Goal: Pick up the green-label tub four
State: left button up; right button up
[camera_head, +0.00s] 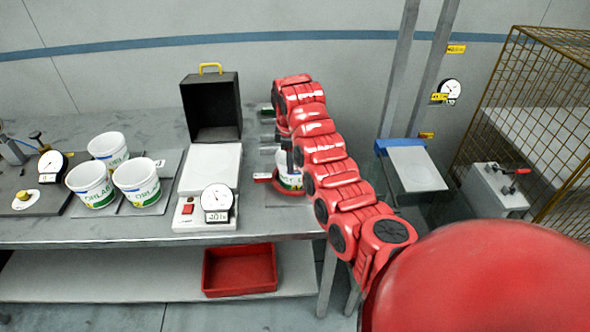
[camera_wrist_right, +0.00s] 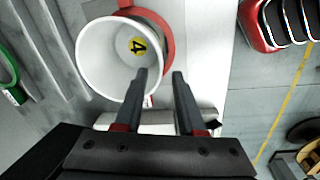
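A white tub with a green-edged label (camera_head: 289,161) stands on the bench, partly hidden behind my right arm. The right wrist view shows the white tub (camera_wrist_right: 105,62) from above, with a yellow disc marked 4 (camera_wrist_right: 138,45) inside. A red ring-like part (camera_wrist_right: 168,40) lies around its far side. My right gripper (camera_wrist_right: 160,74) is open at the tub's near right rim. One finger overlaps the tub's mouth and the other shows outside it. I cannot tell whether either finger touches the tub. In the head view my arm mostly hides this gripper. My left gripper is not in view.
Three similar white tubs (camera_head: 137,183) stand on a grey board at the left. A scale with a dial (camera_head: 217,204) and an open black box (camera_head: 212,108) stand mid-bench. A red tray (camera_head: 240,270) lies on the shelf below. A wire cage (camera_head: 535,110) stands right.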

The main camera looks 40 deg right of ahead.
aim_at(292, 181)
notch_tip(292, 181, down, 2)
jog(key=shift+d+p, duration=0.1)
jog(key=shift+p, duration=0.25)
notch_tip(292, 181, down, 4)
jog(key=p, duration=0.3)
jog(key=shift+r, duration=0.15)
jog(key=shift+w+d+f, duration=0.15)
jog(key=shift+f, duration=0.75)
grip_shut()
